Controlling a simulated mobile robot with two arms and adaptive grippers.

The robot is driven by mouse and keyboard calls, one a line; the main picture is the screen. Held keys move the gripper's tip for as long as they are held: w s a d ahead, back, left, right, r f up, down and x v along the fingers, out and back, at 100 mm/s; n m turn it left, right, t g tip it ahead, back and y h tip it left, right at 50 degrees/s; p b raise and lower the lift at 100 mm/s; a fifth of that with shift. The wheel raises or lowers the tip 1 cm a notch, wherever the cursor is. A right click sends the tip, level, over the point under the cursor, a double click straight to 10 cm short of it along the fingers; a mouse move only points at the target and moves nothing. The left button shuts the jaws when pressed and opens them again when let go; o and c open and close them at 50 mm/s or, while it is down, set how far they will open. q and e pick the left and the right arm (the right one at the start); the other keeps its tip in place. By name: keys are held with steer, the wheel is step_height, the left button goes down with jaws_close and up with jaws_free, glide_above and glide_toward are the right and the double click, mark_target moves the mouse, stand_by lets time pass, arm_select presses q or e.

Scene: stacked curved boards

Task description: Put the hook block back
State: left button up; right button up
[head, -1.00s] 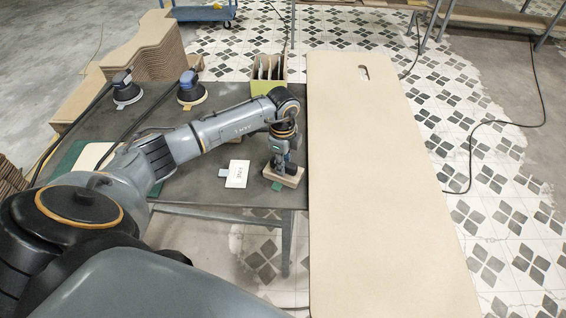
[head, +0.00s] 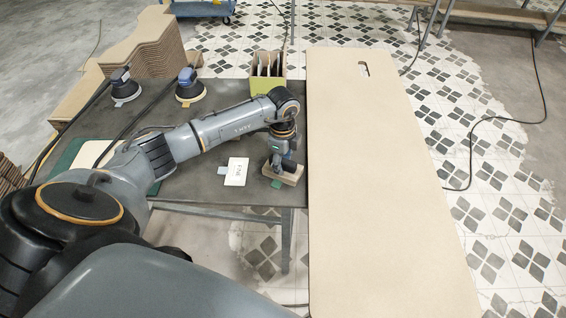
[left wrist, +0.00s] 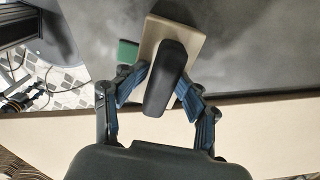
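The hook block is a pale wooden block (head: 290,178) with a dark rounded handle on top. It is at the front right corner of the dark table (head: 215,190). My left gripper (head: 284,165) points down over it. In the left wrist view the pale base (left wrist: 194,44) and the black handle (left wrist: 166,78) are close up. The gripper's blue-padded fingers (left wrist: 163,80) are on both sides of the handle, with their tips against it. Whether the block's underside touches the table is hidden. My right gripper is in no view.
A small green piece (head: 276,183) lies by the block. A white card (head: 236,171) is to its left. Two sanders (head: 190,88) and a holder with upright sheets (head: 267,86) stand farther back. A long pale board stack (head: 385,180) is close on the right.

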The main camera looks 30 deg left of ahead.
arm_select(q)
step_height(320, 180, up, 12)
stand_by(0.4)
steer(key=shift+f, duration=0.1)
